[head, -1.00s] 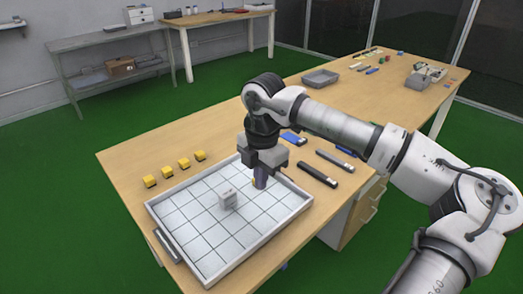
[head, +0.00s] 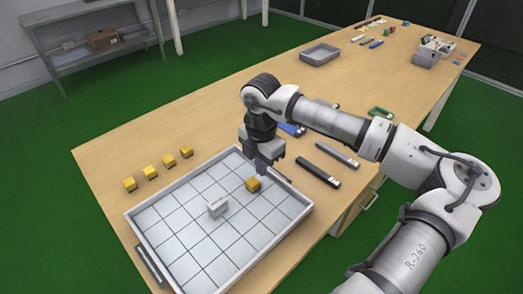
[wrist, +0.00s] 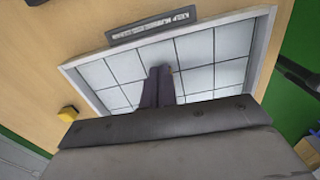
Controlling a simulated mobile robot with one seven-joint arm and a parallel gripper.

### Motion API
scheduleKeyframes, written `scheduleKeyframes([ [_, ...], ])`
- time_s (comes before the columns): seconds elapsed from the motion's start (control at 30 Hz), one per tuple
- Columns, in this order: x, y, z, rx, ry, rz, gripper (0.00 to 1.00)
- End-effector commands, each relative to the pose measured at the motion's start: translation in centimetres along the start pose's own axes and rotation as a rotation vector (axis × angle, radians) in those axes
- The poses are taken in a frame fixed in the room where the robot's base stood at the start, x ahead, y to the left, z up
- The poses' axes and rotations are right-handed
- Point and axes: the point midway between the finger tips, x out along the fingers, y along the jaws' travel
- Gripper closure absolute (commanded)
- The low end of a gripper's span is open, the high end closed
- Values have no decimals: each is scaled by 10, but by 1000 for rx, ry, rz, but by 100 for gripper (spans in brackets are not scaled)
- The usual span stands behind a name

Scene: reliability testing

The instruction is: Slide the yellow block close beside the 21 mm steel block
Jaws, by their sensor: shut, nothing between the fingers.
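The yellow block (head: 253,184) stands on the gridded floor of the white tray (head: 297,213), toward its back right side. The steel block (head: 217,206), pale grey, stands on the grid to the left and nearer the camera. A clear gap of floor lies between the two. My gripper (head: 262,166) is shut and empty, pointing down just behind the yellow block; I cannot tell whether it touches.
Several other yellow blocks (head: 150,173) stand in a row on the wooden table (head: 215,105) left of the tray. Dark bar-shaped tools (head: 314,172) lie right of my gripper. A grey bin (head: 320,53) stands farther back.

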Motion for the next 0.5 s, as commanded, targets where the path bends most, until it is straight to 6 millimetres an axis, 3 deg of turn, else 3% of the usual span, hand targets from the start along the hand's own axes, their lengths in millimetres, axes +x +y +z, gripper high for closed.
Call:
scheduleKeyframes([
  [0.2, 25, 0, 0, 0, 1, 0, 100],
  [0.5, 31, 0, 0, 0, -1, 1, 100],
])
